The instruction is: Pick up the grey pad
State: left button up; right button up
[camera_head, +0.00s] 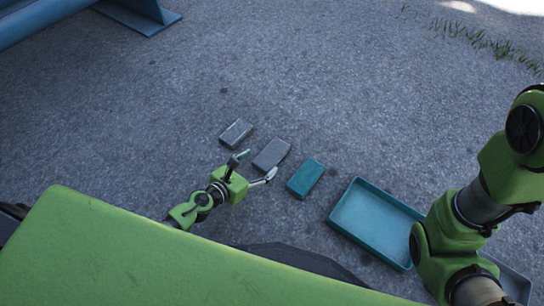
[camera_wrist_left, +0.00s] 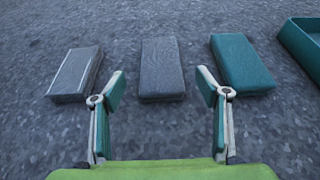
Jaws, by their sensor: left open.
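A plain grey pad (camera_head: 271,154) lies flat on the asphalt, in the middle of a row of three blocks. My left gripper (camera_head: 257,166) is open and empty, close to the near end of this pad. In the left wrist view the same pad (camera_wrist_left: 161,68) lies straight ahead, centred between the spread fingers of the left gripper (camera_wrist_left: 160,85), with no finger visibly touching it. A second grey block (camera_head: 236,132) with a pale edge lies to its left; it also shows in the wrist view (camera_wrist_left: 74,73). My right gripper is not in view.
A teal block (camera_head: 305,178) lies right of the grey pad. Further right is an empty-looking teal tray (camera_head: 362,242), with my right arm beside it. A grey tray (camera_head: 518,284) is partly hidden behind that arm. Blue metalwork (camera_head: 140,15) stands far left. Ground beyond the blocks is clear.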

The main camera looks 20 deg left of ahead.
aim_at(272, 153)
pick_arm(q)
jog(key=x, duration=0.3)
jog(key=shift+w+f, duration=0.1)
jog(key=shift+w, duration=0.05)
jog(key=b+x, duration=0.2)
jog(key=x, duration=0.3)
jog(key=shift+w+d, duration=0.15)
jog(key=shift+w, duration=0.05)
jog(key=shift+r, duration=0.2)
jog(key=c, duration=1.2)
